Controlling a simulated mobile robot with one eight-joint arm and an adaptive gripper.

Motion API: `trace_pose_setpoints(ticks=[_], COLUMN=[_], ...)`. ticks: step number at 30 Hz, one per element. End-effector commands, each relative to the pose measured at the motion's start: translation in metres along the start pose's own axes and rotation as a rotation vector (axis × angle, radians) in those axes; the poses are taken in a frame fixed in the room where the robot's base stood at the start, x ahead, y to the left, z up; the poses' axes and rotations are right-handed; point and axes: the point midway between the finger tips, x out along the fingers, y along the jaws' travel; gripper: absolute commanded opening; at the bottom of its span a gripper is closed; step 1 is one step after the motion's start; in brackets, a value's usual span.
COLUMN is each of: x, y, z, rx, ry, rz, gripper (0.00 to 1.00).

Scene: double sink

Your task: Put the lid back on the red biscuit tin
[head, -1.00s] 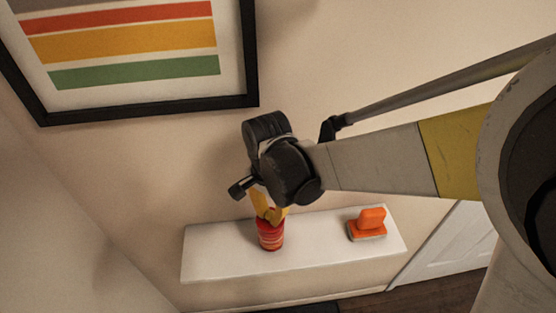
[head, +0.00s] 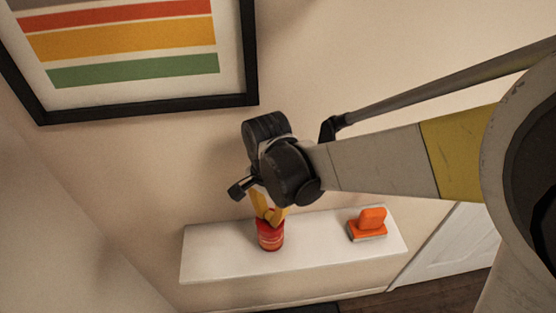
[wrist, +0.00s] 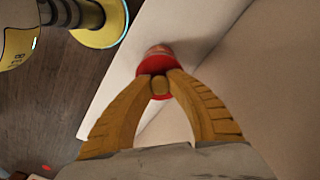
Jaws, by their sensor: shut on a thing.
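The red biscuit tin (head: 270,242) stands upright on the white shelf, left of its middle. My gripper (head: 271,216) is directly above it, pointing down, with its yellow fingers closed at the tin's top. In the wrist view the fingertips (wrist: 159,86) meet on the red lid (wrist: 157,64). A little of the tin (wrist: 159,49) shows past the lid's far edge. The lid looks lined up over the tin. I cannot tell whether it is fully seated, as the fingers hide part of the rim.
An orange brush-like object (head: 369,223) stands on the right part of the white shelf (head: 215,262). The shelf between it and the tin is clear. A framed striped picture (head: 130,60) hangs on the wall above left.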

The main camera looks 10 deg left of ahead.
Motion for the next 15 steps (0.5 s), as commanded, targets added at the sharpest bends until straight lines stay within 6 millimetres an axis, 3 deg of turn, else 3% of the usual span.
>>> trace_pose_setpoints(ticks=[6, 7, 9, 15], x=[-0.0002, -0.0002, -0.0002, -0.0002], y=[0.0, 0.0, 0.0, 0.0], z=[0.0, 0.0, 0.0, 0.0], rx=[0.0, 0.0, 0.0, 0.0], ry=[0.0, 0.0, 0.0, 0.0], rz=[0.0, 0.0, 0.0, 0.0], gripper=[0.0, 0.24, 0.43, 0.43])
